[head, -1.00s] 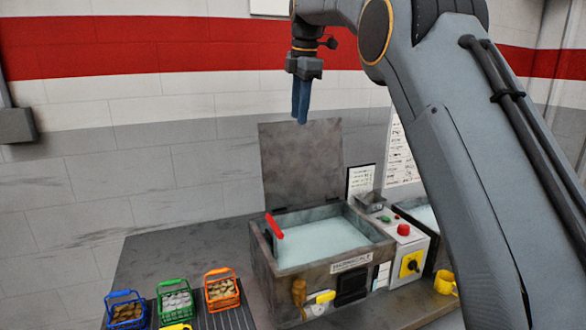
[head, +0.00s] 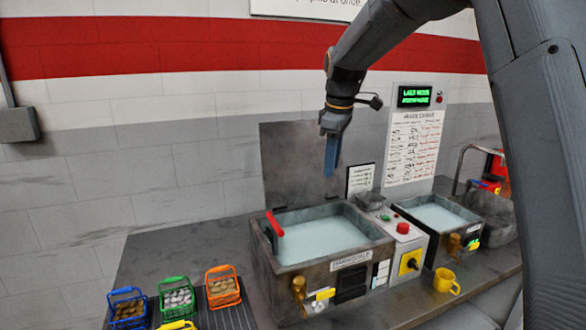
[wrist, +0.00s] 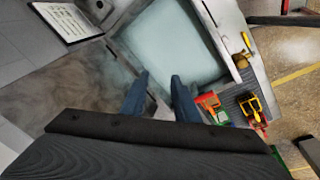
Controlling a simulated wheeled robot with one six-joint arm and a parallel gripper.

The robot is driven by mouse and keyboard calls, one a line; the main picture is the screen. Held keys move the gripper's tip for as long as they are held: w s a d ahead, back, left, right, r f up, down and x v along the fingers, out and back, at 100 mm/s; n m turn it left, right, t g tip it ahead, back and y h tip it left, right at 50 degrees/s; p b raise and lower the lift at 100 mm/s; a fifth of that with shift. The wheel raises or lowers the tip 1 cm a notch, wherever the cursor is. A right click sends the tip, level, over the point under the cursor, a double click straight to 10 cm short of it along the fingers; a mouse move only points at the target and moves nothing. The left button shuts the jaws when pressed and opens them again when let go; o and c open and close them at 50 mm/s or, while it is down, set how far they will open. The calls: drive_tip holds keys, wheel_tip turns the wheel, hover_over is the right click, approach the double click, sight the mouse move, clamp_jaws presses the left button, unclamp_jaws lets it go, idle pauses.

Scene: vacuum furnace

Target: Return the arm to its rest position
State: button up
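My gripper (head: 332,158) hangs fingers down in front of the wall, above the open grey tank (head: 375,250). In the wrist view, its two blue fingers (wrist: 159,95) stand apart with nothing seen between them. My arm reaches in from the right and bends down to the gripper. The tank's lid (head: 300,160) stands raised at the back, and the fingers overlap its upper right part in the head view. A red handle (head: 274,223) shows at the tank's left rim. Pale liquid fills the tank.
Blue (head: 126,308), green (head: 175,296) and orange (head: 222,287) baskets with contents stand on a rack at left. A control box (head: 408,252) and a second tank (head: 440,216) stand to the right. A yellow mug (head: 446,281) is near the front edge.

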drive_tip(key=s+d+f+m, duration=0.35)
drive_tip(key=s+f, duration=0.25)
drive_tip(key=s, duration=0.4)
drive_tip(key=s+d+f+m, duration=0.3)
drive_tip(key=s+f+m, duration=0.3)
drive_tip(key=s, duration=0.4)
drive_tip(key=s+d+f+m, duration=0.3)
drive_tip(key=s+f+m, duration=0.1)
drive_tip(key=s+f, duration=0.4)
wheel_tip(320, 180, down, 9)
drive_tip(key=s+g+b, duration=0.1)
drive_tip(key=b, duration=0.7)
drive_tip(key=shift+a+b, duration=0.25)
drive_tip(key=shift+b, duration=0.05)
